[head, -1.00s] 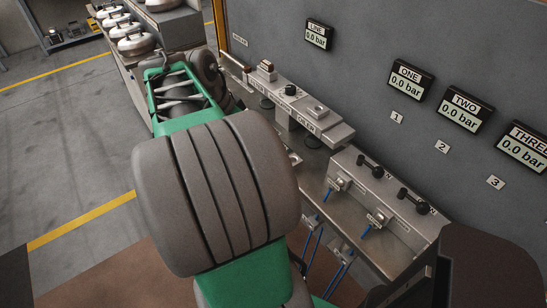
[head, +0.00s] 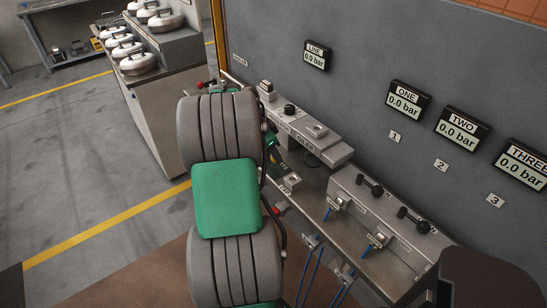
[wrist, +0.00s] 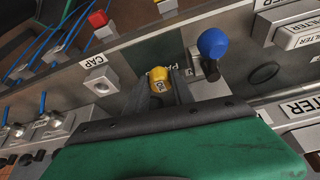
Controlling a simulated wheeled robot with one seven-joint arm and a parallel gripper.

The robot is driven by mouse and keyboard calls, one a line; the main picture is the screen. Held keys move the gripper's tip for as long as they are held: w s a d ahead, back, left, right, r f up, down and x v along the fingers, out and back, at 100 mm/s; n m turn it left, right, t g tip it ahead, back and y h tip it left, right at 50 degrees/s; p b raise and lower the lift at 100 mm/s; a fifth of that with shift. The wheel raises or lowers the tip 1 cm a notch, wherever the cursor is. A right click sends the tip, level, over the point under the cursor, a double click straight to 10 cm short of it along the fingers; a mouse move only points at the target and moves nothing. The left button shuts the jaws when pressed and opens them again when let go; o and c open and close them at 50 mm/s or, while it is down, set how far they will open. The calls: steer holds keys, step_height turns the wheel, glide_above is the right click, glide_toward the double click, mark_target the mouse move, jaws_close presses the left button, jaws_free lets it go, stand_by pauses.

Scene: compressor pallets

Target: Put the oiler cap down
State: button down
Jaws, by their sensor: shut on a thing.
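The oiler cap, a small yellow piece with a marked face (wrist: 158,80), sits between the fingertips of my gripper (wrist: 160,86) in the wrist view. My gripper is shut on it and holds it in front of the grey panel. A label behind the fingers is partly hidden. A grey block with a round hole (wrist: 98,83) stands left of the fingers, beside a CAP label (wrist: 90,62). In the head view my arm hides the cap and most of the gripper; I cannot tell whether the cap touches anything.
A blue knob (wrist: 213,43) stands close right of the fingers. A red cap (wrist: 97,18) is farther up left.

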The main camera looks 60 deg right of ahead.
steer(key=shift+f, duration=1.2)
steer(key=c, duration=1.1)
jaws_free()
